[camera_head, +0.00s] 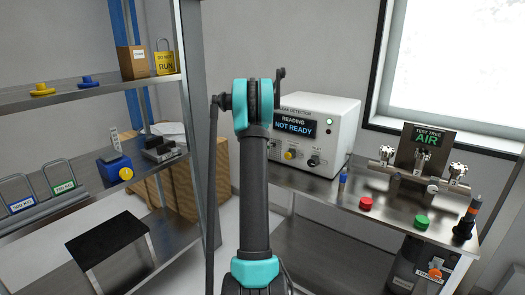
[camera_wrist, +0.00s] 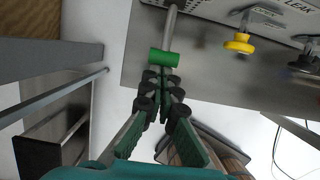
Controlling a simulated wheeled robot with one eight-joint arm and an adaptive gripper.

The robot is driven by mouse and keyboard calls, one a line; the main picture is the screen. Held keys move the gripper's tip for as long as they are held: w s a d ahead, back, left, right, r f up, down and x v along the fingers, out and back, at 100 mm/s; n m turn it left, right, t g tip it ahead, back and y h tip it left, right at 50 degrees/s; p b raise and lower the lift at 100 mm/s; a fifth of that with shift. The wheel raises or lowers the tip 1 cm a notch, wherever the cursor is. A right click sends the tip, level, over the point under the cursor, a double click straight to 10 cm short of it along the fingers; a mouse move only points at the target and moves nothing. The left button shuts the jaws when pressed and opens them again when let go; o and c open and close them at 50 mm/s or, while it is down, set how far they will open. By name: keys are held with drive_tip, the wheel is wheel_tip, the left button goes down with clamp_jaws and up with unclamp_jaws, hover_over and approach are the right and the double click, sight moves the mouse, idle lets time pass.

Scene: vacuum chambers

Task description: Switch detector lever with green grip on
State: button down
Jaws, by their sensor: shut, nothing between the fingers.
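The leak detector (camera_head: 310,130) is a white box on the metal table, with a screen reading "NOT READY". In the wrist view a green grip (camera_wrist: 164,58) sits at the end of a grey lever rod (camera_wrist: 170,24) beside the detector's panel edge (camera_wrist: 215,9). My gripper (camera_wrist: 161,82) is shut and empty, its black fingertips right by the green grip. I cannot tell whether they touch it. In the head view my arm hides the lever and the gripper.
A yellow knob (camera_wrist: 239,43) and a black knob (camera_wrist: 305,65) are on the detector's front. Red (camera_head: 365,203) and green (camera_head: 421,222) buttons and a valve manifold (camera_head: 420,180) are on the table at right. A metal shelf (camera_head: 90,90) stands at left.

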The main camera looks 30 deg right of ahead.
drive_tip(key=shift+d+r, duration=0.3)
drive_tip(key=shift+r, duration=0.8)
drive_tip(key=shift+w, duration=0.1)
